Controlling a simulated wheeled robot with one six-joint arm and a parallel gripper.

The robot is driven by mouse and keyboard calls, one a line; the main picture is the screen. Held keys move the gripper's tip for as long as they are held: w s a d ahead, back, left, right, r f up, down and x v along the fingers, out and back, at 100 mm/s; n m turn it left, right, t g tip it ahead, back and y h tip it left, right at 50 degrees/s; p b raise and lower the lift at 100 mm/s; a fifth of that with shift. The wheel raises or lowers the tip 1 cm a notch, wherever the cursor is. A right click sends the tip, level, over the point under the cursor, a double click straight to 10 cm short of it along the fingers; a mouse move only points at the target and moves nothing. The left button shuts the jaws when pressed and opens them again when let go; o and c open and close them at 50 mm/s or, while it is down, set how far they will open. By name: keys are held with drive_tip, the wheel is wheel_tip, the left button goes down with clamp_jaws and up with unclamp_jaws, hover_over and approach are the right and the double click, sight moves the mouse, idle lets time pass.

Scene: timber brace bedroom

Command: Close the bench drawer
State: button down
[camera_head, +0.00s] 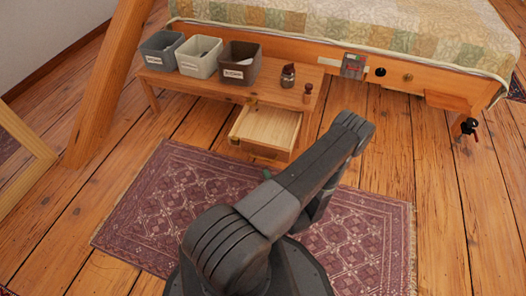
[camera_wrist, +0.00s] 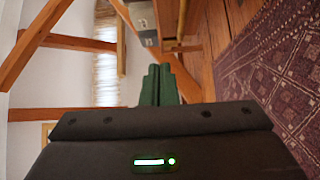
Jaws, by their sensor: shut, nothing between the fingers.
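The wooden bench (camera_head: 215,88) stands at the foot of the bed. Its drawer (camera_head: 267,128) is pulled out toward me, and its inside looks empty. My gripper's green fingers (camera_wrist: 158,85) are pressed together with nothing between them. In the head view only a small green bit of the fingers (camera_head: 267,175) shows beside my arm, below the drawer front in the picture; the rest of the gripper is hidden behind the arm. The fingers appear apart from the drawer. In the wrist view part of the bench (camera_wrist: 182,46) shows sideways beyond the fingertips.
Three bins, grey (camera_head: 161,50), cream (camera_head: 199,56) and brown (camera_head: 240,63), stand on the bench with a small jar (camera_head: 288,76) and a wooden figure (camera_head: 307,92). The bed (camera_head: 400,30) is behind. A timber brace (camera_head: 105,85) slants at left. A patterned rug (camera_head: 170,200) lies in front.

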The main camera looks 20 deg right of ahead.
drive_tip(key=b, duration=0.2)
approach(255, 144)
drive_tip(key=w+a, duration=0.2)
drive_tip(key=a, duration=0.1)
drive_tip(key=w, duration=0.1)
drive_tip(key=w+d+b, duration=0.1)
drive_tip(key=shift+w+d+f, duration=0.1)
drive_tip(key=shift+w+d, duration=0.05)
drive_tip(key=shift+w, duration=0.2)
drive_tip(key=shift+w+d, duration=0.3)
drive_tip(key=shift+w, duration=0.15)
drive_tip(key=shift+w, duration=0.1)
